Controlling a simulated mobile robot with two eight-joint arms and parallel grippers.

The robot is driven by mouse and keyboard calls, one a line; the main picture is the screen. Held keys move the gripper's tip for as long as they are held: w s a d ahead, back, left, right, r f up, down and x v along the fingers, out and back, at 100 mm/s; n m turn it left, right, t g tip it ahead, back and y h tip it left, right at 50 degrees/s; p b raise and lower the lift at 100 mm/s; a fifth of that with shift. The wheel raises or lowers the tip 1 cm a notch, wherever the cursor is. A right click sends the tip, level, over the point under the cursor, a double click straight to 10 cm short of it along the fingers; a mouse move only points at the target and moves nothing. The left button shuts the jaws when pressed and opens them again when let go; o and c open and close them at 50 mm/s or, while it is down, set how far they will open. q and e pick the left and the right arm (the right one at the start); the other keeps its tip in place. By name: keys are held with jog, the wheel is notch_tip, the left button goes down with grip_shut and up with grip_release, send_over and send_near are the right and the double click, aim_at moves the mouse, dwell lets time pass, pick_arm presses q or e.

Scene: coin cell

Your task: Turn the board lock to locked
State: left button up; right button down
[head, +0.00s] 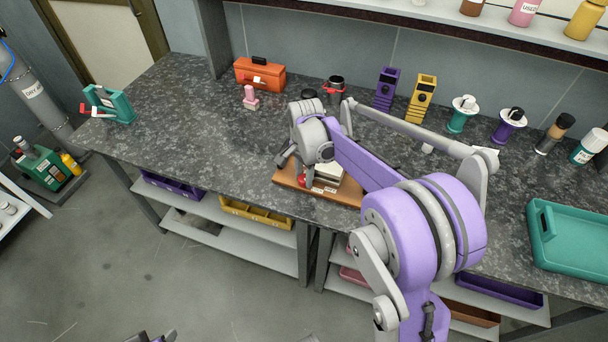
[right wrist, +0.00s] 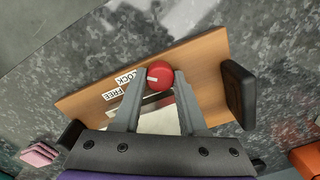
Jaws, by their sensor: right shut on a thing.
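The wooden board (right wrist: 205,65) lies on the dark speckled counter; it also shows in the head view (head: 345,196), partly behind my right arm. The red round knob (right wrist: 160,72) of the lock sits on it, with a short white mark on its left side, toward the labels. The LOCK label (right wrist: 126,77) is left of the knob, with the FREE label (right wrist: 115,93) just below it. My right gripper (right wrist: 160,77) has its two grey fingers on either side of the knob, shut on it. Only dark parts at the head view's bottom edge may be my left gripper.
Purple and yellow holders (head: 421,98) stand at the back. A green tray (head: 575,262) lies at right. The counter's left middle is clear.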

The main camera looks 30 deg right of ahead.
jog(key=shift+c, duration=2.2)
grip_release()
notch_tip(320, 180, up, 11)
jog(key=p, duration=0.1)
jog(key=shift+s, duration=0.15)
